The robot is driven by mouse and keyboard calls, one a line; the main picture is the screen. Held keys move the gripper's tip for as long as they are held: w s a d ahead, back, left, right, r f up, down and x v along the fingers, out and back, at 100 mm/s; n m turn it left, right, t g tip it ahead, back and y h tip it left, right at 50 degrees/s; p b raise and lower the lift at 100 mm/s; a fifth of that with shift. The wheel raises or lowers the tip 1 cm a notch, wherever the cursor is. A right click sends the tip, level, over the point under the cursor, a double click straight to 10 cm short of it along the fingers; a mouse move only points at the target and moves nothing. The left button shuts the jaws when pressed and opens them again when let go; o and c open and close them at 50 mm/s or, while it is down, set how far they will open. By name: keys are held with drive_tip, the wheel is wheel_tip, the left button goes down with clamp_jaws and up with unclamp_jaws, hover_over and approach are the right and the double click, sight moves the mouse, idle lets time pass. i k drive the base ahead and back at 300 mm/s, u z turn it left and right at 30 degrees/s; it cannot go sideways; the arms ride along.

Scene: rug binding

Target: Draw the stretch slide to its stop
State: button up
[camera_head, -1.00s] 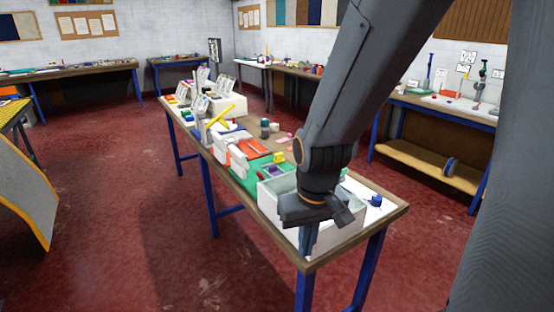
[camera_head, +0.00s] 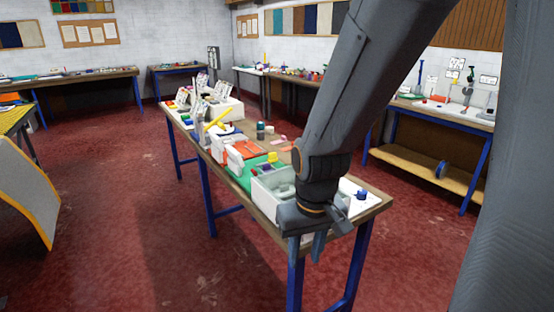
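I cannot make out which thing is the stretch slide; no part in view can be clearly told as it. My gripper (camera_head: 319,243) hangs pointing down at the near end of the middle workbench (camera_head: 372,208), in front of a pale open-topped box (camera_head: 265,200). The gripper and arm hide part of the box and the bench end. The fingers are dark and small, and I cannot tell whether they are apart or closed. I see nothing held in them.
Beyond the box, the bench carries a green tray (camera_head: 239,178), an orange piece (camera_head: 243,149) and a dark bottle (camera_head: 260,131). A blue knob (camera_head: 362,194) is at its right end. Another bench (camera_head: 440,118) stands at the right. Red floor (camera_head: 120,210) is open at left.

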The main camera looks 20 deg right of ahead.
sight(272, 157)
drive_tip(key=k, duration=1)
drive_tip(key=z, duration=0.75)
drive_tip(key=i, duration=0.6)
drive_tip(key=z, duration=0.8)
drive_tip(key=i, duration=1.2)
drive_tip(key=u, duration=1.05)
drive_tip(key=i, duration=0.45)
drive_tip(key=u, duration=0.55)
